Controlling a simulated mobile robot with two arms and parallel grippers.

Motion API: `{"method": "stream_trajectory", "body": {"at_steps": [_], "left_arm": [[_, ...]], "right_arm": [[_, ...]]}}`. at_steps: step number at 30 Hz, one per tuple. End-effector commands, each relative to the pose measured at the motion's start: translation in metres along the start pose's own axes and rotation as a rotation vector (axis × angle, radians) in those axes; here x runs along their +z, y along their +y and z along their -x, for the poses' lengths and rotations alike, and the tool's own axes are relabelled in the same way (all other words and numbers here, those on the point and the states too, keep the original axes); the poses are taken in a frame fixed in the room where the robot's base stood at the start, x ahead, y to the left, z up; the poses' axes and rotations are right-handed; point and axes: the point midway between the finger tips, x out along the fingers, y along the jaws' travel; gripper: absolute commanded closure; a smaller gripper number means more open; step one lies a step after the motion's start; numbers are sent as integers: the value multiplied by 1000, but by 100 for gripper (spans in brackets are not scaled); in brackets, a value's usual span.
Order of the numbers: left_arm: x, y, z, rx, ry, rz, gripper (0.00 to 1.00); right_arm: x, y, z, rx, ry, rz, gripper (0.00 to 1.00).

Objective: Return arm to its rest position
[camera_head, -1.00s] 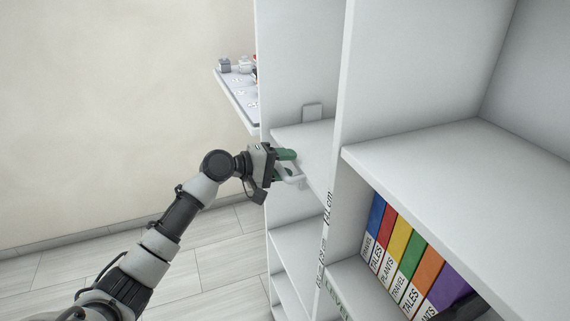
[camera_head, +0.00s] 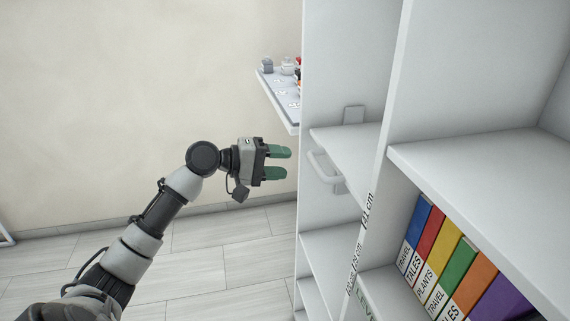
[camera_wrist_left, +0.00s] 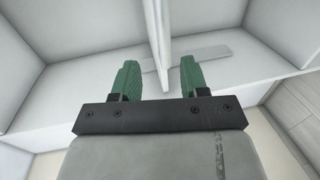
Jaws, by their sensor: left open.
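My left gripper (camera_head: 280,163) is open and empty, its two green fingers apart and pointing right in the head view. My right gripper is not in view.
A small tray shelf (camera_head: 278,96) with several little items sticks out beyond the unit. Several coloured books (camera_head: 440,265) stand in a lower compartment at right.

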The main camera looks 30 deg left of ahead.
Motion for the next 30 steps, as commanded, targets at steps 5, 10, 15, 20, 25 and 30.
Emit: {"method": "stream_trajectory", "body": {"at_steps": [5, 10, 15, 20, 25, 30], "left_arm": [[0, 0, 0, 0, 0, 0, 56], [0, 0, 0, 0, 0, 0, 56], [-11, -26, -6, -29, 41, 7, 56], [-34, -108, -20, -141, 155, 3, 56], [-42, -221, -26, -327, 260, -44, 56], [-24, -332, -21, -532, 299, -119, 56]], "right_arm": [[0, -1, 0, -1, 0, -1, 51], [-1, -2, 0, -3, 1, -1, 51], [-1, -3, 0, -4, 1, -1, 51], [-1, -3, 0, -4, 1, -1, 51], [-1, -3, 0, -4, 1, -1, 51], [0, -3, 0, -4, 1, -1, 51]]}}
